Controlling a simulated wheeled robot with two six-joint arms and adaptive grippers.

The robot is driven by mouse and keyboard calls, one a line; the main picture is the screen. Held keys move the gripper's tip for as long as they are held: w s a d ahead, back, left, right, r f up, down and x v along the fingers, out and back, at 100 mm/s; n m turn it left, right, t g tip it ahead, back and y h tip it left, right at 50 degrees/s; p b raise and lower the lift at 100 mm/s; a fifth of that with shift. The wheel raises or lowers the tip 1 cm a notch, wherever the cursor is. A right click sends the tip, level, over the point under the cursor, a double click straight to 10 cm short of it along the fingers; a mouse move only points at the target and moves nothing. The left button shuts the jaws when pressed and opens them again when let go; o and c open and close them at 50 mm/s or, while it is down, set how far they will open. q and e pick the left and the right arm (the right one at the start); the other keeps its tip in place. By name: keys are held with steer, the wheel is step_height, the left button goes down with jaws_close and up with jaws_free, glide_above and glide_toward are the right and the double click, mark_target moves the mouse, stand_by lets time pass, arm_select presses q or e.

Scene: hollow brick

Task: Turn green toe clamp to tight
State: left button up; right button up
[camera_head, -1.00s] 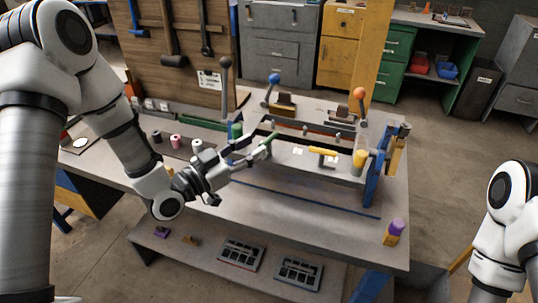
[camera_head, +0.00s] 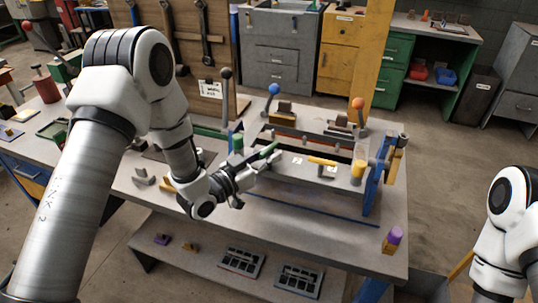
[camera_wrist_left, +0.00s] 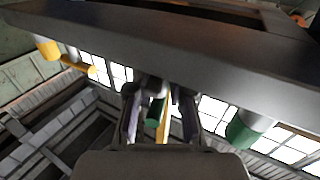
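The green toe clamp handle (camera_head: 264,152) is a short bar slanting up to the right at the near left of the clamping fixture. A thicker green cylinder (camera_head: 237,142) is just left of it and also shows in the left wrist view (camera_wrist_left: 240,132). My left gripper (camera_head: 268,172) is by the front edge of the fixture, just below the green handle. In the left wrist view, its two fingers (camera_wrist_left: 159,112) are apart, and the green handle (camera_wrist_left: 155,110) shows between them with gaps on both sides. I cannot tell how deep it lies. My right gripper is out of view.
A yellow handle (camera_head: 322,161) and yellow cylinder (camera_head: 357,170) are at the fixture's right. Blue-ball (camera_head: 274,89) and orange-ball (camera_head: 358,103) levers stand behind. A purple-topped piece (camera_head: 394,235) is at the bench's front right corner.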

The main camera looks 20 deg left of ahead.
arm_select(q)
jaws_close()
steer(key=shift+f+n+t+y+b, duration=0.2)
steer(key=shift+n+t+y+b, duration=0.15)
steer(key=shift+y+b, duration=0.3)
steer(key=shift+d+n+t+y+b, duration=0.1)
steer(key=shift+n+t+y+b, duration=0.15)
steer(key=shift+n+y+b, duration=0.3)
steer(key=shift+r+n+t+y, duration=0.25)
steer(key=shift+n+t+y, duration=0.15)
steer(key=shift+n+y, duration=0.75)
steer(key=shift+m+y, duration=0.25)
steer(key=o, duration=0.7)
jaws_free()
steer(key=shift+c, duration=0.2)
